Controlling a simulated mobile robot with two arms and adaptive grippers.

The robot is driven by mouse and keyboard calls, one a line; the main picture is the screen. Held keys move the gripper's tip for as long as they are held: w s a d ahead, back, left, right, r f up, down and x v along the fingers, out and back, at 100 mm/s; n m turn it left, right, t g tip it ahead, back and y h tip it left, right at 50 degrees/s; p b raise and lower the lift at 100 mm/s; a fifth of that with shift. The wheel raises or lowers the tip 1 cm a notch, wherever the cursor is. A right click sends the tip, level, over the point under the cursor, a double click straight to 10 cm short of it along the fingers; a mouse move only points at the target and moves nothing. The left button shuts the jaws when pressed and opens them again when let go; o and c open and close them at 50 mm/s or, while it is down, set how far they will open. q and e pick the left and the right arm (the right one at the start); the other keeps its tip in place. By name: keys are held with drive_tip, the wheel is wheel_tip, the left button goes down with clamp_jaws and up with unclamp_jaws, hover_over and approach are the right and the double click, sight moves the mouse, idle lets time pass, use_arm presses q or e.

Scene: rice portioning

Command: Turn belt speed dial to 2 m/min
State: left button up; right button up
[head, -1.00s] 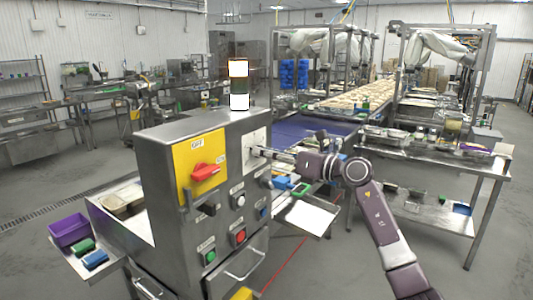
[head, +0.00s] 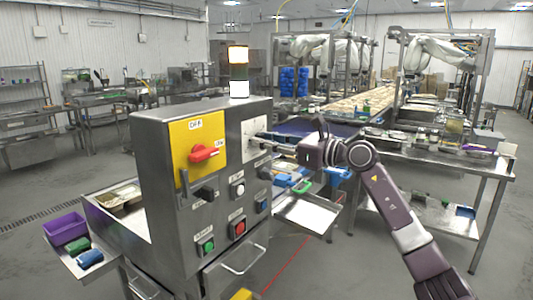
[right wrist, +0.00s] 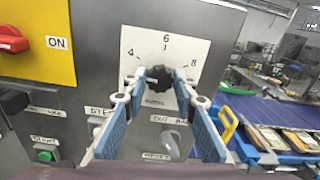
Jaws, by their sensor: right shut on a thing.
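The belt speed dial is a small black knob (right wrist: 160,92) on a white scale plate (right wrist: 200,48) on the steel control panel. In the right wrist view the plate shows 4 at upper left, 6 at the top and 8 at right; lower marks are hidden by the fingers. My right gripper (right wrist: 162,78) is shut on the knob, one blue-padded finger on each side. I cannot tell where the knob's pointer stands. In the head view the plate (head: 254,127) is at the panel's upper right, with the right gripper (head: 255,146) against it. My left gripper is not in view.
A red rotary switch (head: 204,153) on a yellow plate sits left of the dial. Black, white, blue, red (head: 238,228) and green (head: 206,247) controls lie below. A steel side tray (head: 305,214) and blue conveyor belt (right wrist: 272,118) are to the right.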

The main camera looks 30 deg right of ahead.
drive_tip(key=shift+n+b, duration=2.15)
drive_tip(key=shift+n, duration=1.35)
drive_tip(key=o, duration=1.2)
drive_tip(key=shift+c, duration=0.2)
drive_tip(key=shift+s, duration=0.1)
drive_tip(key=v, duration=1.2)
